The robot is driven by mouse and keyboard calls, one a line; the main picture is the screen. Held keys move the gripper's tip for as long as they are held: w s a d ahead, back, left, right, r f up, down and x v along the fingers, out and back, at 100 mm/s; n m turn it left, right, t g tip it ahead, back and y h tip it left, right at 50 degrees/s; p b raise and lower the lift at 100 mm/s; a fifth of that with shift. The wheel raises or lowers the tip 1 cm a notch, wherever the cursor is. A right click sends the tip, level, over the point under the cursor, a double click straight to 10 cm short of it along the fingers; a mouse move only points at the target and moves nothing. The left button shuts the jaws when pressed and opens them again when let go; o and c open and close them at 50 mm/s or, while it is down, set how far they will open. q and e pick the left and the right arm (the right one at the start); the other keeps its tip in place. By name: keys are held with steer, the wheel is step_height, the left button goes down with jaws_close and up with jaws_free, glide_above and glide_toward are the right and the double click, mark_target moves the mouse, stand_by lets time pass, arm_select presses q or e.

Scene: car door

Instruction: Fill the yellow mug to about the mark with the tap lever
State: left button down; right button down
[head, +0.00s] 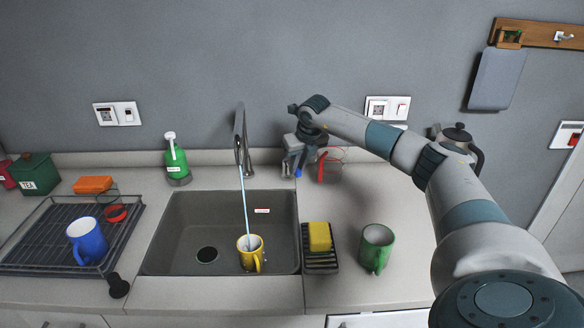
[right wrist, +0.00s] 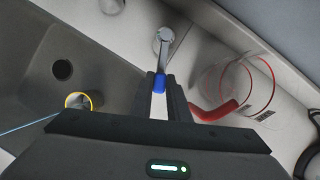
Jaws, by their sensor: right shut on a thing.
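The yellow mug (head: 243,257) stands upright in the sink below the tap (head: 240,140). A thin pale-blue stream (head: 244,205) runs from the spout into the mug. The mug's rim also shows in the right wrist view (right wrist: 88,96), partly hidden by my gripper. The water level and the mark cannot be made out. My right gripper (head: 293,172) is right of the tap, shut on the tap lever (right wrist: 165,50), whose blue tip (right wrist: 160,82) sits between the fingers. My left gripper is not in view.
Clear red-rimmed glassware (head: 334,160) stands close right of my right gripper. A green mug (head: 378,250) and a yellow sponge (head: 319,236) in a dark holder are right of the sink (head: 180,225). A drying rack (head: 40,255) with a blue mug (head: 86,240) is at left.

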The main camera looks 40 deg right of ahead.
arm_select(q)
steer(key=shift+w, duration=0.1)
arm_select(e)
steer(key=c, duration=1.7)
jaws_free()
steer(key=shift+r, duration=0.15)
